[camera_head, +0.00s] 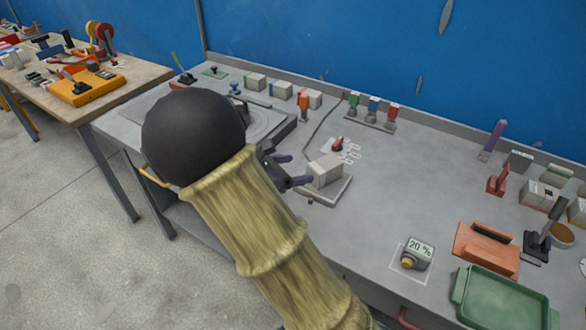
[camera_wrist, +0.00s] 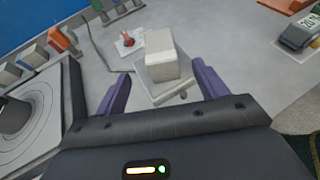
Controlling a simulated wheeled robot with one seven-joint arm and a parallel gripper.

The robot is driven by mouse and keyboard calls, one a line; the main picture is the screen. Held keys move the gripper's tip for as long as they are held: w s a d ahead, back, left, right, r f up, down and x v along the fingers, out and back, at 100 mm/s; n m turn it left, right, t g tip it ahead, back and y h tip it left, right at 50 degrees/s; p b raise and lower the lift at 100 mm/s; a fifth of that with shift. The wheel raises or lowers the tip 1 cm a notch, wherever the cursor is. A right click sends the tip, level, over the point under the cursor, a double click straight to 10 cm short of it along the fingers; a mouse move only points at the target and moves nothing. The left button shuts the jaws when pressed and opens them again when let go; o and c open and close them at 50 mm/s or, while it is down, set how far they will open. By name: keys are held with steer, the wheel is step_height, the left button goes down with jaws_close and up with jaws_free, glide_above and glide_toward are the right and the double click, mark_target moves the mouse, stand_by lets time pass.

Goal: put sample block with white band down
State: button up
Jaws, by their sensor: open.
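A pale grey sample block (camera_wrist: 161,62) with a lighter lower part stands upright on a small grey plate (camera_wrist: 176,95) between the two fingers in the wrist view. In the head view the block (camera_head: 325,171) stands on the same plate (camera_head: 335,192) near the bench's front edge. My gripper (camera_wrist: 160,90) is open, its purple fingers apart on either side of the block with gaps visible. In the head view my gripper (camera_head: 288,170) is just left of the block and partly hidden by my arm.
A red-handled device (camera_head: 338,145) stands behind the block. A round machine plate (camera_head: 262,122) is to the left. Several pale blocks (camera_head: 255,82) line the back. A display reading 20 % (camera_head: 418,251) and a green tray (camera_head: 503,300) are on the right. The bench middle right is clear.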

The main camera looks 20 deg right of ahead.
steer(key=shift+d, duration=0.1)
steer(key=s+f+m+g+y, duration=0.1)
steer(key=s+m+y, duration=0.1)
steer(key=s, duration=0.1)
steer(key=s+f+m+g+y, duration=0.1)
steer(key=s+f+m, duration=0.1)
steer(key=s+d+f+m+g+y, duration=0.1)
steer(key=s+m+y, duration=0.1)
steer(key=s+m, duration=0.1)
steer(key=shift+s+f+y, duration=0.2)
steer(key=shift+s+y, duration=0.1)
steer(key=s+m+y, duration=0.1)
steer(key=s+a+m+y, duration=0.1)
steer(key=m, duration=0.1)
steer(key=s+a+m+y, duration=0.1)
steer(key=s+m, duration=0.1)
steer(key=shift+s+a+f+g+y, duration=0.1)
steer(key=shift+a+f+g+y, duration=0.1)
steer(key=shift+f+g+y, duration=0.15)
steer(key=s+a+m+t+y, duration=0.1)
steer(key=m, duration=0.2)
steer(key=s+a+r+m+y, duration=0.1)
steer(key=m, duration=0.2)
steer(key=s+a+r+m+t+y, duration=0.1)
steer(key=m+y, duration=0.1)
steer(key=m, duration=0.1)
steer(key=shift+a+t, duration=0.35)
steer(key=w+p+v, duration=0.2)
steer(key=p+v, duration=0.8)
steer(key=shift+r, duration=0.25)
